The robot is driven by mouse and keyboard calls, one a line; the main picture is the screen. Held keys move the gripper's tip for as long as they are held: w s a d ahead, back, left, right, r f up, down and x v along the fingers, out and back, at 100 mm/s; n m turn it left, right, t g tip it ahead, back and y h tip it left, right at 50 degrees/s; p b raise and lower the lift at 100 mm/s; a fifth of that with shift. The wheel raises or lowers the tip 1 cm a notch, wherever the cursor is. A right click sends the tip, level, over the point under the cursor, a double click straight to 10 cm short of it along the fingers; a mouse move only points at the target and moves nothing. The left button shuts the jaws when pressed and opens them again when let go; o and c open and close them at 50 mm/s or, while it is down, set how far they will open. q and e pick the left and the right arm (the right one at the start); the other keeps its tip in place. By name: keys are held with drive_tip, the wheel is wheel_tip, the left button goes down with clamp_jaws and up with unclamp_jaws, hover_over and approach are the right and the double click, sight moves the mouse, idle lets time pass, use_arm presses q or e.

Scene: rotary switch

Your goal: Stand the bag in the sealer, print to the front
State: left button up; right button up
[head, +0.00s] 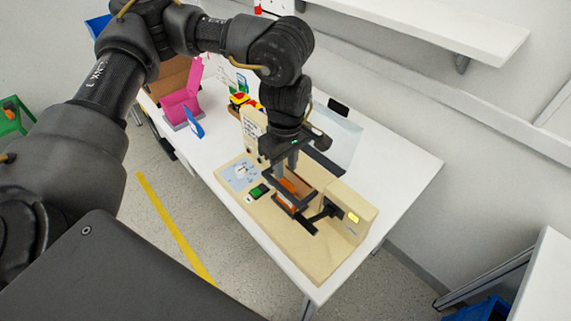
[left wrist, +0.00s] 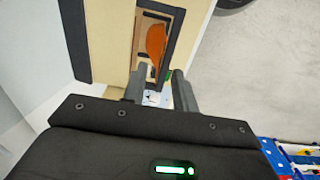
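The sealer is a beige wooden unit (head: 305,243) on the white table, with a dark frame and jaw in its middle. The bag (head: 296,184), brown with an orange patch, stands inside the dark frame; its lower part is partly hidden by the frame. In the left wrist view the bag (left wrist: 157,42) shows its orange patch within the black frame. Which side of the bag this is I cannot tell. My left gripper (head: 286,168) is just above the bag, its fingers apart with nothing visible between them. My right gripper is not in view.
A dial panel (head: 241,173) and a green button (head: 259,191) sit left of the frame; a yellow light (head: 354,217) is at right. A clear panel (head: 340,138) stands behind. A pink holder (head: 182,100) and blue card (head: 194,122) stand at the table's far left.

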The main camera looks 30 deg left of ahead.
use_arm(q)
wheel_tip(320, 180, up, 5)
drive_tip(key=p, duration=0.3)
drive_tip(key=shift+r+p, duration=0.2)
drive_tip(key=shift+p, duration=0.2)
drive_tip(key=shift+f, duration=0.1)
